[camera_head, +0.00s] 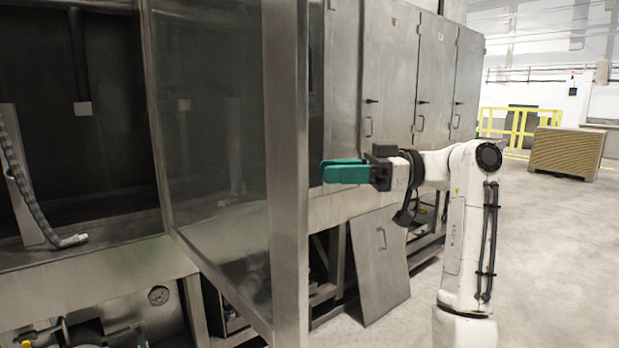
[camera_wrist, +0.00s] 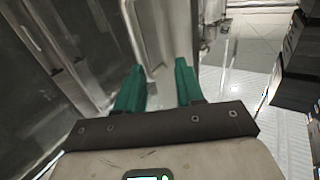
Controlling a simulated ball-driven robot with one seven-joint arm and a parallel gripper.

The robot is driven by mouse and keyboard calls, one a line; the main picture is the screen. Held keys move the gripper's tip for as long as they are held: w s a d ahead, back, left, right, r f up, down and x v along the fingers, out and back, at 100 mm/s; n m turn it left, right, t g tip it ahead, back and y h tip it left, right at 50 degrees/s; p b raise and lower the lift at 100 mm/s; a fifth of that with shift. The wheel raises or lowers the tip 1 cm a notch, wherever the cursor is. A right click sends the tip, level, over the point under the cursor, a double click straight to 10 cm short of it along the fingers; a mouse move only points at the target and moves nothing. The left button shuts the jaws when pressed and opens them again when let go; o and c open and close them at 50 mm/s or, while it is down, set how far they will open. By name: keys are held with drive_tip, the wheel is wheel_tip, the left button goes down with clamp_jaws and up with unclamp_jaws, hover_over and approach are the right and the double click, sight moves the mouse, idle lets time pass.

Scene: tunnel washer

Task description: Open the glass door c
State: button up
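The glass door (camera_head: 215,130) is a large dark pane in a steel frame. It stands swung out from the washer, with its wide steel edge post (camera_head: 287,170) toward me. My gripper (camera_head: 326,172) has green fingers and is just right of that post in the head view, fingers pointing left. A narrow gap shows between fingertips and post in the picture; I cannot tell the depth. In the wrist view, my gripper (camera_wrist: 158,74) has its fingers apart with nothing clearly held between them. Which door part the wrist view shows is unclear.
The washer's dark opening (camera_head: 80,130) is at left, with a hose (camera_head: 35,185) in it. Closed steel cabinet doors (camera_head: 390,70) line the machine behind my arm. A loose steel panel (camera_head: 380,262) leans below them. The floor (camera_head: 560,260) at right is clear.

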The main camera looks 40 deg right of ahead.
drive_tip(key=shift+v, duration=1.05)
drive_tip(key=shift+d, duration=0.1)
